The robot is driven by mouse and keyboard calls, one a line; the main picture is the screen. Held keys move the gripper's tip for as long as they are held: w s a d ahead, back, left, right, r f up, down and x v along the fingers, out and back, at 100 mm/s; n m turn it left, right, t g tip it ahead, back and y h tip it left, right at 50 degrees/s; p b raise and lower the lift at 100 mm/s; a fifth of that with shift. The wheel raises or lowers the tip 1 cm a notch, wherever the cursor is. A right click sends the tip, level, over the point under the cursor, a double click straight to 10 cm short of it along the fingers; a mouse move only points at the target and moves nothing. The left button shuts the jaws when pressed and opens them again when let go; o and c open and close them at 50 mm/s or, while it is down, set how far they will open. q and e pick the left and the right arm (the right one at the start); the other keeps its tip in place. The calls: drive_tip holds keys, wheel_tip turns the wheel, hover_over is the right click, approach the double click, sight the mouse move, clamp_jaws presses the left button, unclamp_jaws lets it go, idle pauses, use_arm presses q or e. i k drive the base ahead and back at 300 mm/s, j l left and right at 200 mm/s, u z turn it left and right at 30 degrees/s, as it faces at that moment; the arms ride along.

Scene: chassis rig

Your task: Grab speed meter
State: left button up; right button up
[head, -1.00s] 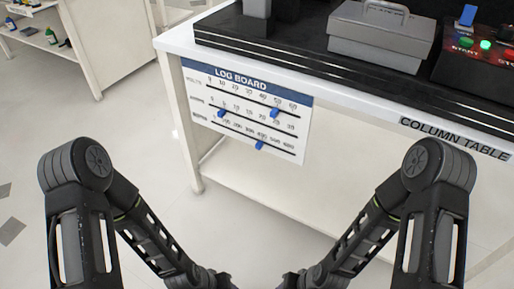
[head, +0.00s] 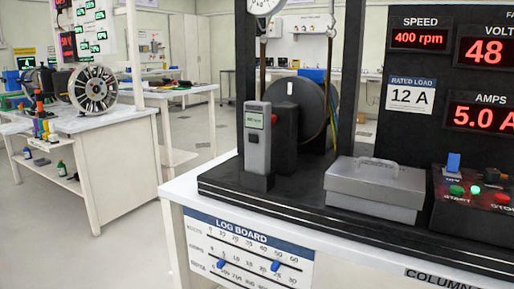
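The speed meter (head: 257,138) is a grey hand-held device with a small greenish screen. It stands upright at the left front of the black base on the column table, in a dark holder or against a dark block; I cannot tell which. Neither of my grippers is in the head view now, so I see nothing touching the meter.
A grey lidded box with a handle (head: 375,187) sits right of the meter. A control box (head: 475,205) with start and stop buttons is further right. A dark wheel (head: 300,108) stands behind the meter. The log board (head: 245,252) hangs on the table front.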

sight(257, 115)
drive_tip(key=i+j+u, duration=0.1)
drive_tip(key=j, duration=0.3)
drive_tip(key=i+j, duration=0.2)
drive_tip(key=j, duration=0.2)
drive_tip(key=i+j+u, duration=0.15)
drive_tip(key=j, duration=0.25)
